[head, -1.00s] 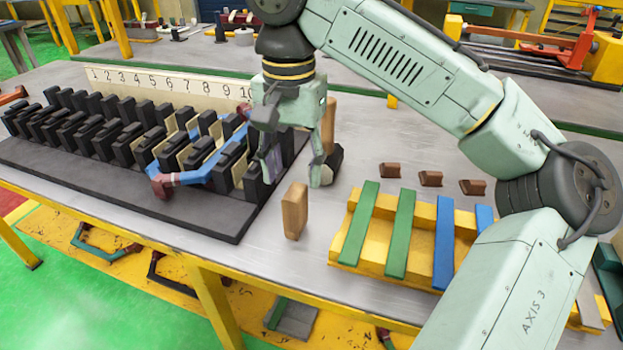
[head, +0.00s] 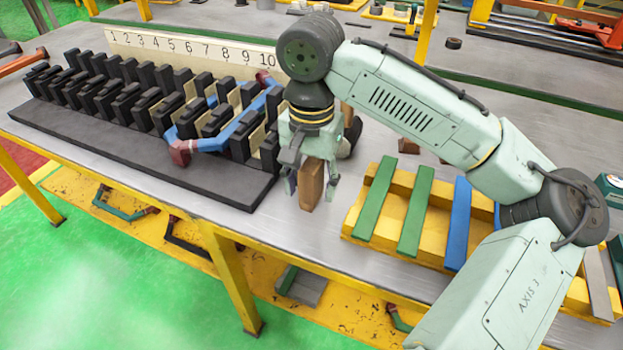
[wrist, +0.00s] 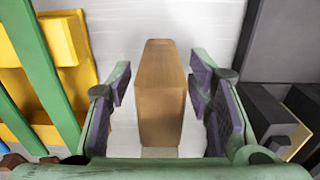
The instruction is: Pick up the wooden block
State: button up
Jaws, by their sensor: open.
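The wooden block (head: 311,186) is a brown upright piece on the grey metal table. In the wrist view the wooden block (wrist: 160,95) stands between the two fingers, with a visible gap on each side. My gripper (head: 311,190) is open and points down, with its fingers on either side of the block's upper part. In the wrist view my gripper (wrist: 163,105) shows purple pads that do not touch the block. The block's lower end meets the table in the head view.
The black stator model (head: 200,185) with blue coils and a numbered strip (head: 190,50) lies to the left. A yellow rack (head: 350,222) with green and blue bars is to the right. Another wooden piece (head: 347,116) and a black object stand behind the gripper.

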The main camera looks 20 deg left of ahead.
jog(key=shift+f, duration=0.2)
grip_shut()
dwell(0.5)
